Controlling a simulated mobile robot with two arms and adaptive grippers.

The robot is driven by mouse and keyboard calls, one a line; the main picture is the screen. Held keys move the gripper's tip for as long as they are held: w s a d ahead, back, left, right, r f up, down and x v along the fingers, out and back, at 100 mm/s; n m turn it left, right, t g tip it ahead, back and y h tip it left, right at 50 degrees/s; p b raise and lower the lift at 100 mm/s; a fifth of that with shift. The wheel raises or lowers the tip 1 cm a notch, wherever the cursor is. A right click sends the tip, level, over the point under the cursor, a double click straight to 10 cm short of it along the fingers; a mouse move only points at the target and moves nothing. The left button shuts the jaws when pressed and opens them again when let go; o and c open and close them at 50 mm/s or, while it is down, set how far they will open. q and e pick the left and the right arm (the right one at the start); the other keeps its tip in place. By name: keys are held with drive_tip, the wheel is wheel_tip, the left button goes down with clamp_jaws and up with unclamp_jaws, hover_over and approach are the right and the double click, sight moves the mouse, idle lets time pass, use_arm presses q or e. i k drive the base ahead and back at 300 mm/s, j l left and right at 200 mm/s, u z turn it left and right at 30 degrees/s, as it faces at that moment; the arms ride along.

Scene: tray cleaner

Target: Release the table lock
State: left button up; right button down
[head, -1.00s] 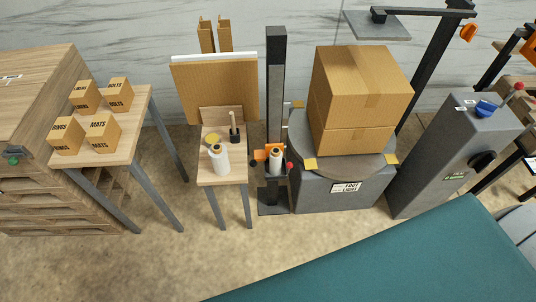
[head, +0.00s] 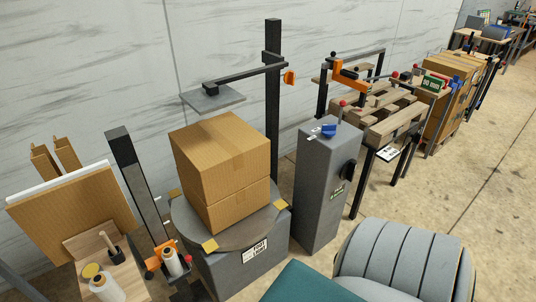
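A round grey turntable (head: 185,222) sits on a grey base (head: 226,268) with a white label (head: 255,249). Two stacked cardboard boxes (head: 222,155) stand on it, and yellow pads show at its rim. Neither gripper is in view.
A dark mast (head: 272,100) with an arm and flat plate (head: 213,97) rises behind the boxes. A stretch-film post (head: 138,180) and small bench (head: 100,255) stand left. A pallet stand (head: 385,118) stands right. Floor at far right is clear (head: 470,180).

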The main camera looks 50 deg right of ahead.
sight(343, 103)
drive_tip(key=z, duration=1.5)
